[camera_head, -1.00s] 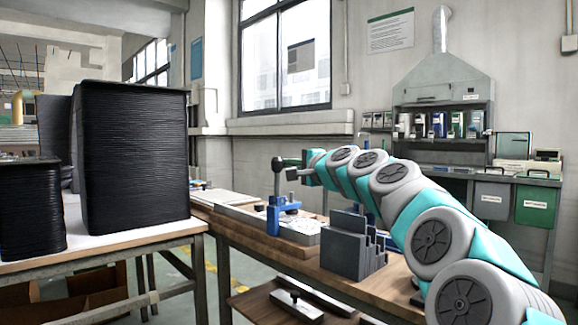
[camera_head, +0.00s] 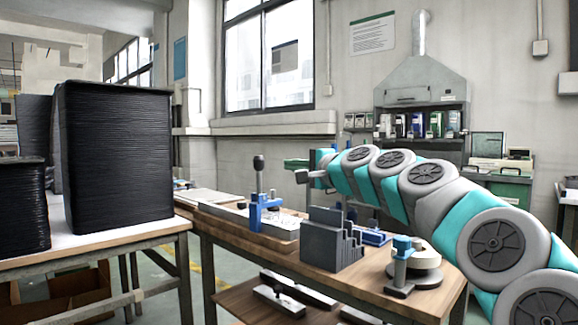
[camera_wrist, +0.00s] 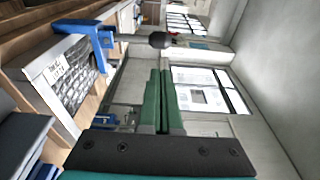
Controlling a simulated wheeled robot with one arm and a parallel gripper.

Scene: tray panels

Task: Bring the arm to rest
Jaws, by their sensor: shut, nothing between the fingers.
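My gripper (camera_head: 297,170) is at the end of my teal and grey arm, which reaches in from the right in the head view. It is held in the air above the wooden workbench (camera_head: 232,228). In the wrist view the two green fingers of my gripper (camera_wrist: 160,75) lie side by side, shut, with nothing between them. A blue clamp with a black knob (camera_head: 262,200) stands on the bench below and left of my gripper, apart from it.
A dark grey stepped block (camera_head: 330,240) and a round grey fixture with a blue top (camera_head: 412,268) stand on the bench under my arm. Tall black stacks of trays (camera_head: 115,155) stand on the left table. The air above the bench's left part is clear.

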